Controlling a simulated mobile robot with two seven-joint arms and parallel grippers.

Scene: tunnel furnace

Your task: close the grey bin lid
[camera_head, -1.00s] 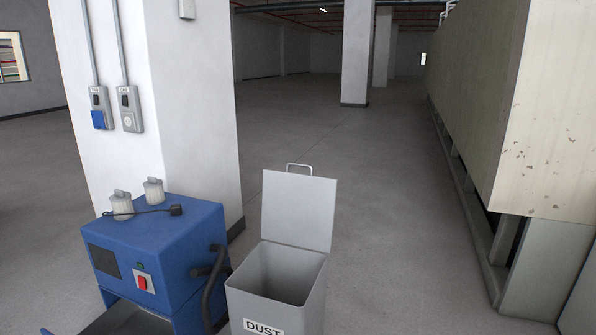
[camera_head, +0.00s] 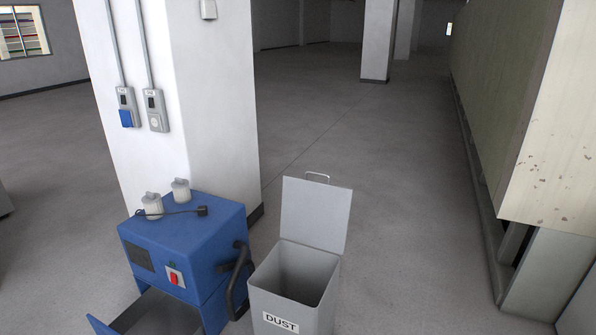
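The grey bin (camera_head: 297,284) stands on the floor at the bottom centre of the head view, with a "DUST" label on its front. Its lid (camera_head: 316,214) is open and stands nearly upright at the bin's back edge, with a wire handle (camera_head: 317,176) at the top. The inside of the bin is visible and looks empty. The bottom of the bin is cut off by the frame edge. Neither of my grippers is in view.
A blue machine (camera_head: 187,245) with a red switch, two pale knobs and a black hose stands close to the bin's left. A white pillar (camera_head: 205,110) rises behind it. A large pale furnace casing (camera_head: 510,110) runs along the right. The floor between bin and casing is clear.

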